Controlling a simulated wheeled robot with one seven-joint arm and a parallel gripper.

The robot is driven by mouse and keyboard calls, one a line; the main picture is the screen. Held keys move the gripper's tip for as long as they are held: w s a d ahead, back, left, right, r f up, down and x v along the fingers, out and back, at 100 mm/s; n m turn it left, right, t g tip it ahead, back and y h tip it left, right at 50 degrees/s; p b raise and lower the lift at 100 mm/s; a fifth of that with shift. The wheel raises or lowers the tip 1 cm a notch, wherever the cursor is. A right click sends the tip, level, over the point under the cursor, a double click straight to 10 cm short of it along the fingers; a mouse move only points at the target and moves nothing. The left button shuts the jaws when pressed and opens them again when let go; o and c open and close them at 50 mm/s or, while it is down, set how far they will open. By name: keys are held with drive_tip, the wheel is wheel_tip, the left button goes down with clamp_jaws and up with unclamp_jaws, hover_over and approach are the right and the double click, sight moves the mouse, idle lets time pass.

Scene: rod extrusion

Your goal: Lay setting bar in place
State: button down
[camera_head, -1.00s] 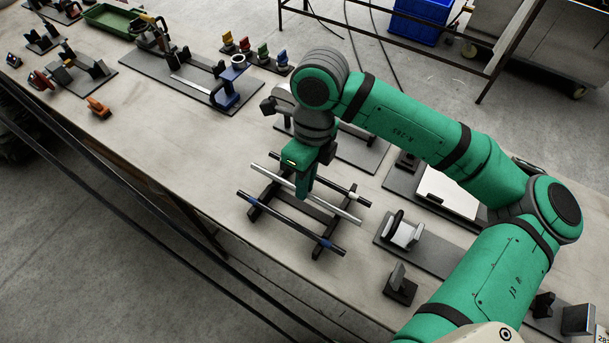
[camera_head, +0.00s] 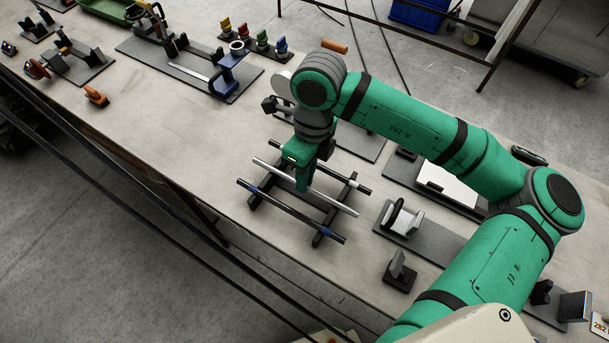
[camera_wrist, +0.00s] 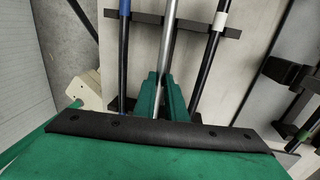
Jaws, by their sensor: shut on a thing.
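A silver bar (camera_head: 335,203) lies between two dark rods on a black rack (camera_head: 322,236). My gripper (camera_head: 303,187) points down and is shut on the silver bar near its middle. In the wrist view the silver bar (camera_wrist: 170,38) runs up between my green fingers (camera_wrist: 161,97). The rod with a blue band (camera_head: 280,205) lies on the near side; the rod with a white band (camera_wrist: 209,50) lies on the far side, partly behind my gripper in the head view. I cannot tell whether the silver bar touches the rack.
A grey stand on a dark plate (camera_head: 405,222) and a small black holder (camera_head: 400,271) are right of the rack. A blue fixture (camera_head: 228,75) stands behind left, with coloured clips beyond. An orange clip (camera_head: 96,95) lies at left. Bare table is left of the rack.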

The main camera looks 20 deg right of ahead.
drive_tip(key=c, duration=1.7)
unclamp_jaws()
drive_tip(key=shift+s, duration=0.1)
drive_tip(key=shift+r, duration=0.1)
drive_tip(key=r, duration=0.3)
drive_tip(key=d+r, duration=0.1)
drive_tip(key=r, duration=0.3)
drive_tip(key=w+r, duration=0.1)
drive_tip(key=r, duration=0.2)
drive_tip(key=shift+d+r, duration=0.25)
drive_tip(key=shift+w, duration=0.1)
